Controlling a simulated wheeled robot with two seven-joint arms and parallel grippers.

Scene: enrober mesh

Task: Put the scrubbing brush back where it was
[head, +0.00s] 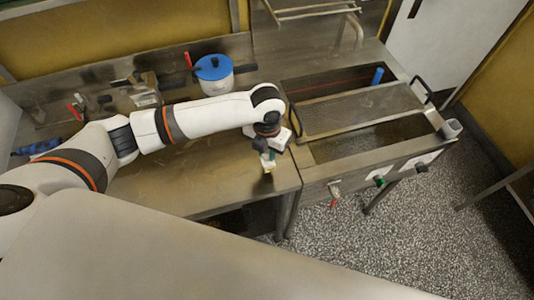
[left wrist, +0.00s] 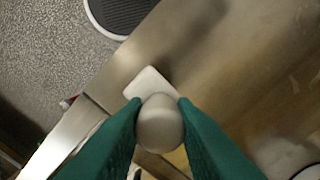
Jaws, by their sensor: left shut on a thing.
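My left gripper (head: 267,156) is over the front right part of the steel table, near its corner. In the left wrist view, its green fingers (left wrist: 159,110) are shut on the rounded, pale grey-beige handle end of the scrubbing brush (left wrist: 160,130). A white block, which looks like the brush's head, shows just beyond the handle (left wrist: 147,82). In the head view only a small pale and yellowish bit of the brush (head: 268,172) shows below the fingers. I cannot tell whether it touches the table. My right gripper is not in view.
The steel table (head: 215,175) is largely clear around the gripper. A white pot with a blue lid (head: 214,75) stands behind my arm. To the right is a steel machine with a mesh (head: 362,107) and a blue-handled thing (head: 377,76). Smaller tools lie at the back left.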

